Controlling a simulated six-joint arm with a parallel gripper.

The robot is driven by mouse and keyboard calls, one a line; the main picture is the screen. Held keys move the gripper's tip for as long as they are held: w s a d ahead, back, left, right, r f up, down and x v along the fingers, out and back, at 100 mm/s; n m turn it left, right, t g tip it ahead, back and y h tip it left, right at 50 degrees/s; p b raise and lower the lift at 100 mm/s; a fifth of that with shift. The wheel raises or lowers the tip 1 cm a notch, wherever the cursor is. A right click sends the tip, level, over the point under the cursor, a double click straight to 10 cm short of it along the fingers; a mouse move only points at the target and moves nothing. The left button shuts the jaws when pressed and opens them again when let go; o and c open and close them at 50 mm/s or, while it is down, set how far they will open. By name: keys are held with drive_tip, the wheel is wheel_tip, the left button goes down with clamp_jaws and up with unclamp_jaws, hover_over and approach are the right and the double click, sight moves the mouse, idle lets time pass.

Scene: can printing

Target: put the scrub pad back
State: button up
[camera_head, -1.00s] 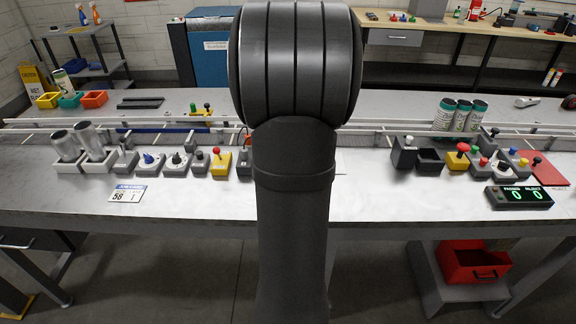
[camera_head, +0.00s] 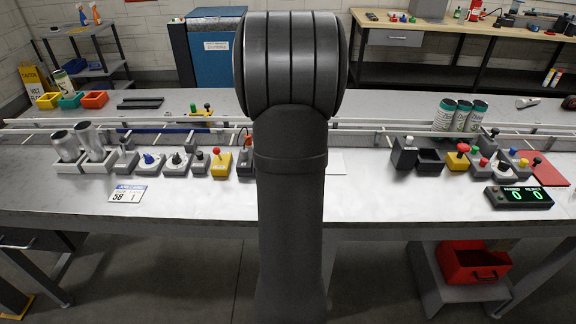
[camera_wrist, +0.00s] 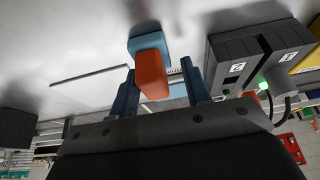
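The scrub pad appears to be the block with an orange part (camera_wrist: 152,74) and a blue part (camera_wrist: 149,40) in the wrist view. My gripper (camera_wrist: 158,66) points at it, with one blue finger on each side of the orange part. The left finger looks close to the orange part. A narrow gap seems to show on the right side, so I cannot tell whether the fingers grip it. Whether the blue part touches the pale tabletop is also unclear. In the head view my arm hides the gripper and the pad.
A grey box with labels and a green light (camera_wrist: 258,58) stands close to the right of the gripper in the wrist view. In the head view, control boxes with a yellow one (camera_head: 220,162) line the table left of my arm. A counter display (camera_head: 519,197) stands at the right.

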drive_tip(key=v, duration=1.2)
drive_tip(key=shift+r, duration=0.2)
drive_tip(key=shift+f, duration=0.1)
drive_tip(key=x, duration=1.2)
drive_tip(key=shift+r, duration=1.55)
drive_tip(key=shift+f, duration=0.1)
